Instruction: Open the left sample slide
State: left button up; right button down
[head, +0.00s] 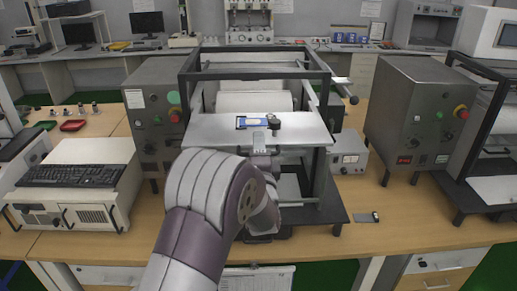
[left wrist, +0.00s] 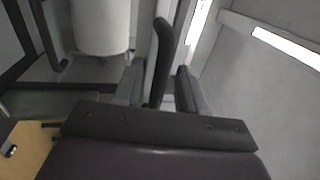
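A black-framed machine with a light metal plate (head: 215,127) across its front stands at the centre of the bench in the head view. A blue-and-white block and a small dark knob (head: 273,121) are on the plate. My left gripper (head: 272,163) is at the machine's front, just below the plate, partly hidden by my own arm. In the left wrist view its two fingers (left wrist: 160,88) stand on either side of a black curved handle (left wrist: 164,48), with a narrow gap at the right finger. No part is clearly marked as the left sample slide. My right gripper is out of view.
Grey control boxes stand left (head: 150,105) and right (head: 412,110) of the machine. A white case with a keyboard (head: 70,175) is at the left. A small dark item (head: 367,217) lies on the bench at right. The front right bench is mostly clear.

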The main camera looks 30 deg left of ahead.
pick_arm(q)
jog(key=shift+f, duration=0.15)
jog(key=b+v, duration=0.3)
jog(key=v, duration=0.9)
jog(key=shift+s+d, duration=0.25)
